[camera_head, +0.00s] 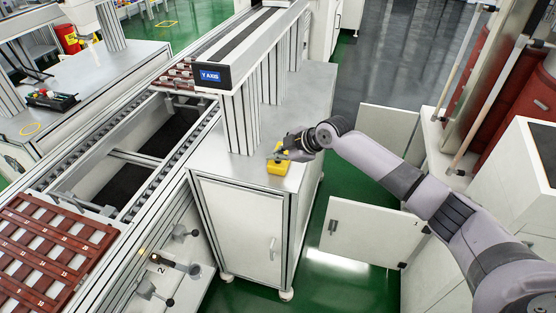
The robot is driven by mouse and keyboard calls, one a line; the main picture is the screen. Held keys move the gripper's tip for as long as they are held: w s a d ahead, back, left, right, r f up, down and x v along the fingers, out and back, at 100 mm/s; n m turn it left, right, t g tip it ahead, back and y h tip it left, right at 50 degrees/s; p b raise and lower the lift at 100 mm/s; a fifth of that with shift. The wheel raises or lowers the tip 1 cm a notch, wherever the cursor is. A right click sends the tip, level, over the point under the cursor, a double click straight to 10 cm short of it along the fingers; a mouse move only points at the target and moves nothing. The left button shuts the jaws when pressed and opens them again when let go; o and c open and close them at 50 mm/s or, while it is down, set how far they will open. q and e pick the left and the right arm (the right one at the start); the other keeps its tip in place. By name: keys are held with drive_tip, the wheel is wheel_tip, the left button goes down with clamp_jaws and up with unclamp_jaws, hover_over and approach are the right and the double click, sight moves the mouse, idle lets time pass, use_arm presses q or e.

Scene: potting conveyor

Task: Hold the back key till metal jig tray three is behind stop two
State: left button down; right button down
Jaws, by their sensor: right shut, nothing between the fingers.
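A yellow key box (277,168) sits on the grey cabinet top beside the aluminium posts. My right gripper (275,157) is shut, with its fingertips at the top of the box. The fingers hide the keys, so I cannot tell which key they touch or whether it is pressed. A red-brown slotted tray (48,262) with small numbers lies on the conveyor at lower left. Another red-brown tray (178,78) is farther up the line, partly hidden by the Y-axis beam. A lever fitting marked 2 (175,263) is on the conveyor's near side. My left gripper is out of view.
The Y AXIS beam (240,55) stands on posts over the cabinet top. An open white cabinet door (365,232) is below my right arm. The conveyor between the two trays is empty. Green floor shows right of the cabinet.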

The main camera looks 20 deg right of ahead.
sight(277, 163)
idle(0.8)
drive_tip(key=shift+r+p, duration=0.7)
drive_tip(key=shift+r, duration=0.15)
wheel_tip(277, 163, up, 5)
drive_tip(key=p, duration=0.4)
drive_tip(key=shift+f, duration=0.1)
